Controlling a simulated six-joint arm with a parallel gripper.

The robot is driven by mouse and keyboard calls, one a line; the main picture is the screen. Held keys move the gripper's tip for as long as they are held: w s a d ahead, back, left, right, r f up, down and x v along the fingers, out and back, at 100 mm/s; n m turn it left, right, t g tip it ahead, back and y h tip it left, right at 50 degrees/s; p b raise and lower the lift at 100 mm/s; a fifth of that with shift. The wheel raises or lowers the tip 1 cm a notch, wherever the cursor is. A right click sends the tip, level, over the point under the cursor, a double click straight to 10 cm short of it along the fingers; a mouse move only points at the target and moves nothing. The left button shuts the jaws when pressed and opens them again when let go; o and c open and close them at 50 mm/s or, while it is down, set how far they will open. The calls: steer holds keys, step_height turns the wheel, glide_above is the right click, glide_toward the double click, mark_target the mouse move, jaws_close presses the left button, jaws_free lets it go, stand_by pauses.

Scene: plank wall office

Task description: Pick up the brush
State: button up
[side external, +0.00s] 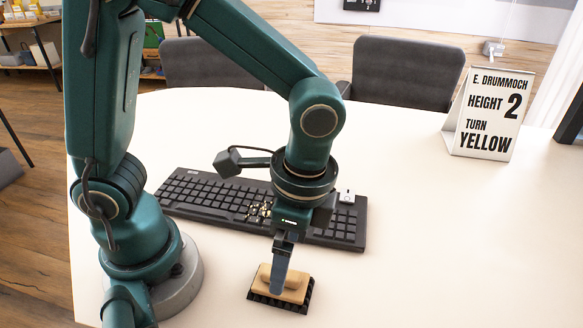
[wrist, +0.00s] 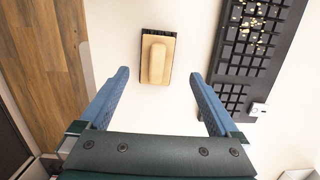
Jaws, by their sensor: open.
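The brush (side external: 285,283) lies on the white table in the side view, with a wooden top and handle over a black bristle base. It also shows in the wrist view (wrist: 157,59), beyond the fingertips and between their lines, its long handle pointing away from me. My gripper (side external: 279,286) is over the brush in the side view, pointing down, and one finger hides part of the handle. In the wrist view my gripper (wrist: 159,74) has its two blue fingers wide apart, with nothing between them. The brush appears apart from both fingers there.
A black keyboard (side external: 190,197) lies behind the brush, with small yellowish bits on its keys; it is right of the brush in the wrist view (wrist: 233,62). A white sign (side external: 487,113) stands at the back right. Chairs (side external: 404,73) stand behind the table. The table's right side is clear.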

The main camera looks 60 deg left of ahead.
steer(key=shift+s+f, duration=0.35)
steer(key=shift+f, duration=0.3)
steer(key=shift+s+a+f, duration=0.1)
steer(key=shift+f, duration=0.95)
steer(key=shift+s+a+f, duration=0.1)
steer(key=shift+f, duration=0.9)
steer(key=c, duration=1.5)
steer(key=shift+r, duration=0.1)
steer(key=shift+w+r, duration=0.1)
steer(key=shift+r, duration=0.4)
steer(key=r, duration=0.3)
steer(key=shift+a+r, duration=0.25)
steer(key=shift+a, duration=0.15)
steer(key=a+r, duration=0.2)
steer(key=a, duration=0.1)
steer(key=a+r, duration=0.2)
steer(key=a, duration=0.2)
steer(key=w+a+r, duration=0.1)
steer(key=a+r, duration=0.1)
steer(key=a, duration=0.1)
steer(key=shift+a+r, duration=0.15)
steer(key=shift+a, duration=0.25)
